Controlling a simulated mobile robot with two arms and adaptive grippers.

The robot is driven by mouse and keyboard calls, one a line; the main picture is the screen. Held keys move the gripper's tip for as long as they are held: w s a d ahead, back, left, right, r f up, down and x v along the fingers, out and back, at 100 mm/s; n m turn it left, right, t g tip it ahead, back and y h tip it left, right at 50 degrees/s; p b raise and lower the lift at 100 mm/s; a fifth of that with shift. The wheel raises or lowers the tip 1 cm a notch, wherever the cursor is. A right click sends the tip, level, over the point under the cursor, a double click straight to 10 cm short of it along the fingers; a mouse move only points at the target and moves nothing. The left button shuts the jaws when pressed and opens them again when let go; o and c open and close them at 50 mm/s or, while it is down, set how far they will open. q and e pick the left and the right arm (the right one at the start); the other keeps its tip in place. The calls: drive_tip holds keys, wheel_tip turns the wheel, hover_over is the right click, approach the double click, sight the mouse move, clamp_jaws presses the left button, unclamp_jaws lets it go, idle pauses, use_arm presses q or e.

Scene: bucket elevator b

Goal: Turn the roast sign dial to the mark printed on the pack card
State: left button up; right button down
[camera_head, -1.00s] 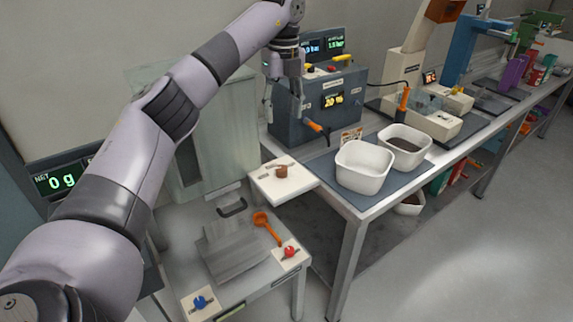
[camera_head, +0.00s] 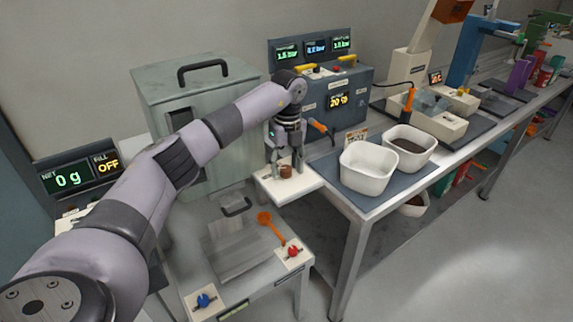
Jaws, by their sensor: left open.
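A small brown dial (camera_head: 286,172) stands on a white square plate (camera_head: 306,187) at the left end of the bench; I take it to be the roast sign dial. My left gripper (camera_head: 284,166) points down right at the dial, open, with its fingers near the dial's sides. Whether they touch it I cannot tell. The dial's pointer and any marks on the plate are too small or covered to read. A small printed card (camera_head: 356,136), perhaps the pack card, stands behind the white bins; its print is not readable. My right gripper is not in view.
Two white bins (camera_head: 367,183) stand right of the plate, the rear one holding dark contents. A dark machine with displays (camera_head: 335,103) stands close behind the gripper.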

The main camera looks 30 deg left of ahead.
use_arm(q)
clamp_jaws()
idle(0.7)
